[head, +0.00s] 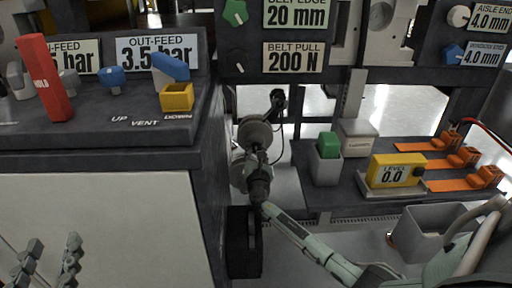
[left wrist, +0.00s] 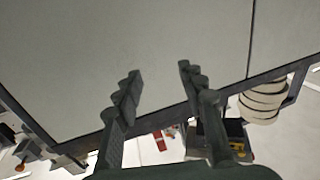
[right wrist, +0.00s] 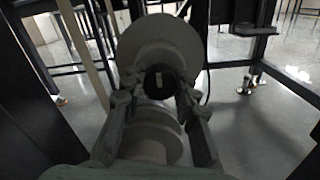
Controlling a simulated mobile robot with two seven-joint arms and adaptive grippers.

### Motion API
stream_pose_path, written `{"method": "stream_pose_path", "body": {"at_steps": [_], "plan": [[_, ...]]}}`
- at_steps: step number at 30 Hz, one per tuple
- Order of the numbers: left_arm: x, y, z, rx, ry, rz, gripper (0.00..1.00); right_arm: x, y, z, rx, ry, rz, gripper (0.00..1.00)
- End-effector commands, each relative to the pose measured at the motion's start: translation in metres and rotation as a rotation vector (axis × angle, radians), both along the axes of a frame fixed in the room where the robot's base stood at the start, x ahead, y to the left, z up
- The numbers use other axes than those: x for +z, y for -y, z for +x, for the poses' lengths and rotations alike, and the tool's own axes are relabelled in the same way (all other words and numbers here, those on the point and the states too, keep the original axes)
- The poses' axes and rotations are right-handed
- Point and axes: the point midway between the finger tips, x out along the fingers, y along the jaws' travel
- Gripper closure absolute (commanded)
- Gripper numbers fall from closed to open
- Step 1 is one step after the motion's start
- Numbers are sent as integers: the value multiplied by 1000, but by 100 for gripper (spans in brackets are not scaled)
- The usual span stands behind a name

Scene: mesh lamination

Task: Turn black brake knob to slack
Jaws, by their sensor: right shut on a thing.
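The black brake knob (right wrist: 158,80) shows in the right wrist view as a dark round end with a small light mark, in front of a pale reel disc (right wrist: 160,40). My right gripper (right wrist: 155,92) is shut on it, one finger on each side. In the head view my right gripper (head: 258,172) is at the pale reel discs (head: 254,134), and the knob is hidden there. No slack mark can be read. My left gripper (head: 46,258) is open and empty in front of the white cabinet front; its spread fingers also show in the left wrist view (left wrist: 159,72).
A dark console (head: 130,110) with a red lever (head: 46,80) stands at the left. A panel with green and black dials (head: 236,62) is above the reel. A dark shelf (head: 330,195) at the right bears a yellow level gauge (head: 397,170) and orange clips (head: 462,157).

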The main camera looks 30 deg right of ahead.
Motion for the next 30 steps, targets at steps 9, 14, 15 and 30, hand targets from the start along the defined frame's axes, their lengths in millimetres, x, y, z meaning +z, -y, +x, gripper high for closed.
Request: {"method": "stream_pose_path", "body": {"at_steps": [9, 14, 15, 30], "plan": [[-13, -6, 1, 13, -56, 28, 60, 3, 2, 1, -3, -15, -32, 100], [-13, -6, 1, 13, -56, 28, 60, 3, 2, 1, -3, -15, -32, 100], [-13, -6, 1, 13, -56, 28, 60, 3, 2, 1, -3, -15, -32, 100], [-12, -6, 1, 12, -54, 27, 60, 1, 0, 0, 0, -16, -29, 50]]}}
